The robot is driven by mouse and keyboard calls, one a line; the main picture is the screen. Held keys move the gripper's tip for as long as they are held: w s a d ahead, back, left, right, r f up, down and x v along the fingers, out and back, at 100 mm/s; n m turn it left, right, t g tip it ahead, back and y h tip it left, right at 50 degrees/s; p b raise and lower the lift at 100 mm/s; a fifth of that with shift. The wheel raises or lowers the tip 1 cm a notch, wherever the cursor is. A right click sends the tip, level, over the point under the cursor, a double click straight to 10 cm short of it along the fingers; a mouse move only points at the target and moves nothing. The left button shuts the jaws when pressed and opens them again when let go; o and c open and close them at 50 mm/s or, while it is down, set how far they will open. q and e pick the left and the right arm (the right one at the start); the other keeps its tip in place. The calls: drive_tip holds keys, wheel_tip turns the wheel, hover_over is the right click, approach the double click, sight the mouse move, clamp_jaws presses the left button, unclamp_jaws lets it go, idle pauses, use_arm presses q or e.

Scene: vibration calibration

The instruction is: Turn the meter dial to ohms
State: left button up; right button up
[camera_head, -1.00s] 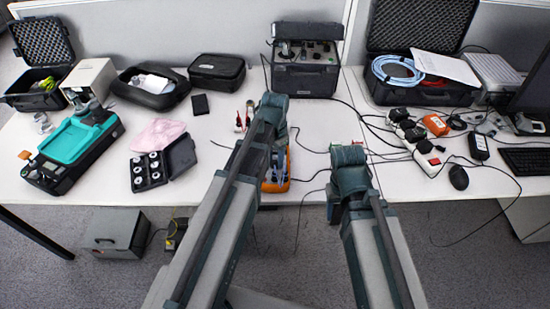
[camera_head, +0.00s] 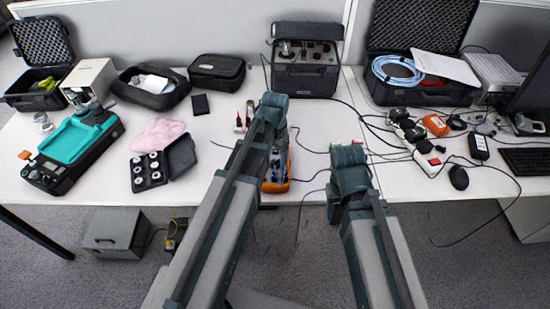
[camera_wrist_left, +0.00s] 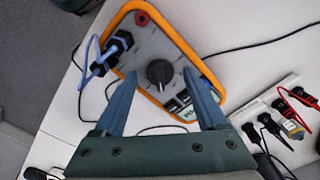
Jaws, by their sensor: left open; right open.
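The orange-rimmed meter (camera_head: 288,168) lies on the white table, partly hidden behind my left arm in the head view. In the left wrist view the meter (camera_wrist_left: 195,52) shows its grey face, with a black round dial (camera_wrist_left: 159,72) in the middle. Plugs with a blue lead (camera_wrist_left: 98,62) sit at its left end. My left gripper (camera_wrist_left: 160,78) is open, with one finger on each side of the dial and nothing held. Contact with the dial cannot be told. My right gripper (camera_head: 334,210) is open, low at the table's front edge, and mostly hidden by its wrist.
A black instrument box (camera_head: 305,75) stands behind. A tray of white knobs (camera_head: 150,172) and a teal-topped device (camera_head: 72,145) are at left. A power strip (camera_head: 424,158) is at right.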

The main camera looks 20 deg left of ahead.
sight(275, 161)
use_arm(q)
wheel_tip(275, 161, up, 14)
drive_tip(key=p, duration=1.3)
drive_tip(key=shift+f+p, duration=0.15)
drive_tip(key=shift+p, duration=0.15)
drive_tip(key=s+d+n+y, duration=0.1)
drive_tip(key=s+d, duration=0.9)
drive_tip(key=s, duration=0.4)
drive_tip(key=shift+s+d, duration=0.15)
drive_tip(key=shift+d, duration=0.1)
